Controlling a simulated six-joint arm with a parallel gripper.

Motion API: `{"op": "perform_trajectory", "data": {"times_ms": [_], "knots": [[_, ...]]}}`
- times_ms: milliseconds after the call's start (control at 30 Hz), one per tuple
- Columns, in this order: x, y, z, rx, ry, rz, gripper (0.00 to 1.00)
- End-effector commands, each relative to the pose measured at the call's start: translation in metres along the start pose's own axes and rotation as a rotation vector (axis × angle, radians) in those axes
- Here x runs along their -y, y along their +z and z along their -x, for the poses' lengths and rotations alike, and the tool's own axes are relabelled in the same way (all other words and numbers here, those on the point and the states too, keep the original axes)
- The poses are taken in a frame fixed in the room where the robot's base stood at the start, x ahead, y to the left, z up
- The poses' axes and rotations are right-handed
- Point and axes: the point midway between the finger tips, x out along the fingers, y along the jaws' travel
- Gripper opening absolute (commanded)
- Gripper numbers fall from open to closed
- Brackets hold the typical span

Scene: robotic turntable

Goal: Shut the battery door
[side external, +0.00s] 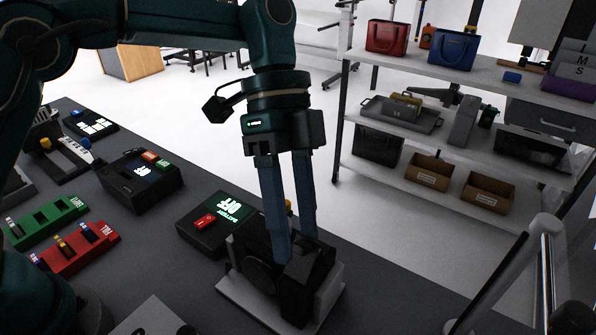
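My gripper (294,246) points down with its two long blue fingers apart. Its fingertips are at the top of a black device (262,272) on a light grey base plate (243,302), near the front edge of the table. A dark part of the device lies around the fingertips; I cannot tell whether they touch it. I cannot make out the battery door on the dark device, and the fingers hide part of it. A black box (205,240) with a lit "OFF" label and a red switch (205,221) stands just left of the device.
A red block (75,256) and a green block (45,222) with slots lie at the left. A black box with a lit display (140,180) stands behind them. Shelves (430,165) with bags and bins stand beyond the table. The table right of the device is bare.

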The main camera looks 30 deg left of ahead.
Motion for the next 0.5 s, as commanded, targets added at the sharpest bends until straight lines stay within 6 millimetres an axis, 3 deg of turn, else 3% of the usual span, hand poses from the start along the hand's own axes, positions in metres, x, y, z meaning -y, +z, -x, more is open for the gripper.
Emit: {"op": "perform_trajectory", "data": {"times_ms": [500], "knots": [[-0.02, 0.002, -0.005, 0.001, -0.238, -0.102, 0.53]]}}
